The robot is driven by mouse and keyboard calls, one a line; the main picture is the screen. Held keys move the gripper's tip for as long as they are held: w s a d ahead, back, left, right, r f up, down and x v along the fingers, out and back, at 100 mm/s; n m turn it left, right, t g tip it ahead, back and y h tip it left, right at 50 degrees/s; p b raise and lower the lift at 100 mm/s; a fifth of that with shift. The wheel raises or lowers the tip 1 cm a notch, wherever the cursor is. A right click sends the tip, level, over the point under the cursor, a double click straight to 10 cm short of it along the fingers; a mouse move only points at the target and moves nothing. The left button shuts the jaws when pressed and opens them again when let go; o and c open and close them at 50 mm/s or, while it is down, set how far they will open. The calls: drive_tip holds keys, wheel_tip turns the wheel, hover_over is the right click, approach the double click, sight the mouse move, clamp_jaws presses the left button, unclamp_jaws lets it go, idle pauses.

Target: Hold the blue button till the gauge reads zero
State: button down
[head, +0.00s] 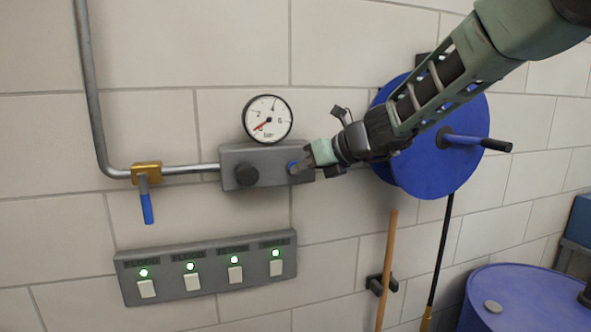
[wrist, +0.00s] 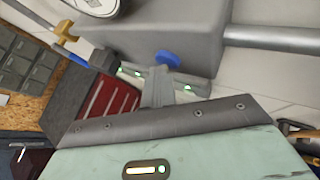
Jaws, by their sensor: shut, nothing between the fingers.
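The blue button (head: 293,167) sits at the right end of the grey box (head: 262,176). In the wrist view the blue button (wrist: 168,57) shows just beyond my fingertips. My gripper (head: 304,160) is shut and empty, its tips at the button; in the wrist view the gripper (wrist: 158,80) points at it. I cannot tell whether they touch or whether the button is pressed in. The round white gauge (head: 267,119) stands on top of the box. Its red needle points to the lower left, below the 2. The mark there is too small to read.
A dark knob (head: 247,174) is left of the button. A pipe carries a brass valve with a blue handle (head: 147,208). A panel (head: 207,268) of several switches with green lights is below. A blue reel (head: 441,170) hangs behind my arm; a blue drum (head: 525,300) stands lower right.

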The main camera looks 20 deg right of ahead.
drive_tip(key=shift+s+b, duration=0.3)
drive_tip(key=shift+s, duration=0.6)
drive_tip(key=s+b, duration=0.1)
drive_tip(key=s, duration=0.4)
idle(0.4)
